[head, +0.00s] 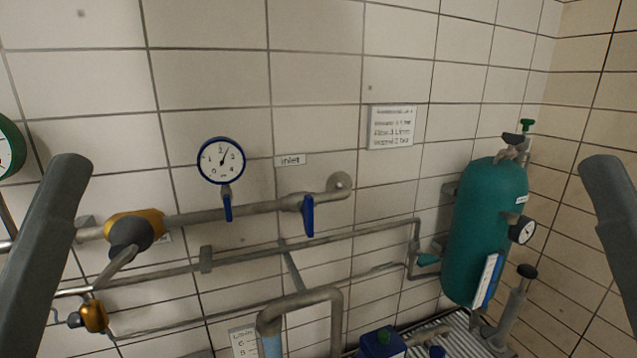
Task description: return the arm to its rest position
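A grey link of my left arm (45,250) rises along the left edge of the head view, its rounded top in front of the tiled wall. A grey link of my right arm (612,225) stands at the right edge, cut off by the frame. Neither gripper shows, so I cannot see their fingers or anything held. Both visible links look apart from the pipes and the tank.
A blue-rimmed gauge (221,161), a blue-handled valve (307,215) and a brass fitting (137,228) sit on the wall pipes. A teal tank (484,235) stands right. A grey bent pipe (300,298) rises low centre.

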